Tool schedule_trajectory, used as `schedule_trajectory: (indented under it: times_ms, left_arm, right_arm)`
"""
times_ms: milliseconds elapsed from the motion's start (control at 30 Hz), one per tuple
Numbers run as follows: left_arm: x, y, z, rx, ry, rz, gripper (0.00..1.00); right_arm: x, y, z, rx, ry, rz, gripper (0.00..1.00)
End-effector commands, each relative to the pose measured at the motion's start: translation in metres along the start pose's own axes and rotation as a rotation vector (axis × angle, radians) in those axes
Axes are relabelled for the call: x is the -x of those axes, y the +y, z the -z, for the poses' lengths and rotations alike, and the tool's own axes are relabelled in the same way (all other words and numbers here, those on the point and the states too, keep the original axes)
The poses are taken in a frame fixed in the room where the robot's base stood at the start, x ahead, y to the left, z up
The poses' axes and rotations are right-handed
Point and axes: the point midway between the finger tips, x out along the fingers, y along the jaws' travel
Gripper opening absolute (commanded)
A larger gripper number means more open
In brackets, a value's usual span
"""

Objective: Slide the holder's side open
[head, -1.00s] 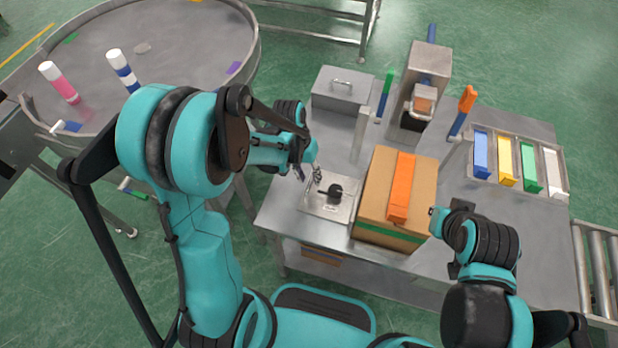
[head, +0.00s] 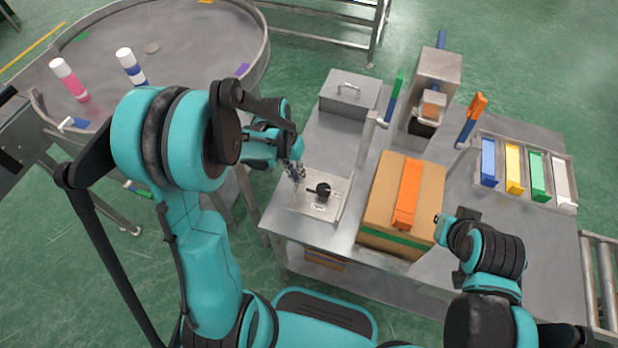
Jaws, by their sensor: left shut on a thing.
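The holder (head: 327,205) is a low metal fixture with a black knob (head: 321,189) and a small label, on the table's near left part. My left gripper (head: 295,172) is at its left rear edge, shut on the holder's side. The fingertips are small and dark, and the exact contact is hard to see. A thin raised edge shows along the holder's right. My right gripper (head: 450,217) is low at the right of the cardboard box, and its fingers are too unclear to judge.
The cardboard box (head: 430,195) with an orange bar (head: 407,194) stands right of the holder. A grey lidded box (head: 349,95) and a press-like machine (head: 434,80) stand behind. Coloured bins (head: 513,168) are at the right.

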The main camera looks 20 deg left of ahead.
Motion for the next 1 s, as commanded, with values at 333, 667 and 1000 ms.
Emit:
schedule_trajectory:
  times_ms: [333, 667, 1000]
  left_arm:
    - [0.002, -0.007, 0.000, 0.001, 0.001, 0.009, 0.16]
    - [0.001, -0.005, 0.000, 0.000, 0.000, 0.006, 0.32]
    - [0.045, -0.005, -0.001, 0.001, 0.000, 0.005, 0.32]
  right_arm:
    - [0.000, 0.000, 0.000, 0.000, 0.000, 0.000, 0.00]
    - [0.000, 0.000, 0.000, 0.000, 0.000, 0.000, 0.00]
    - [0.000, 0.000, 0.000, 0.000, 0.000, 0.000, 0.00]
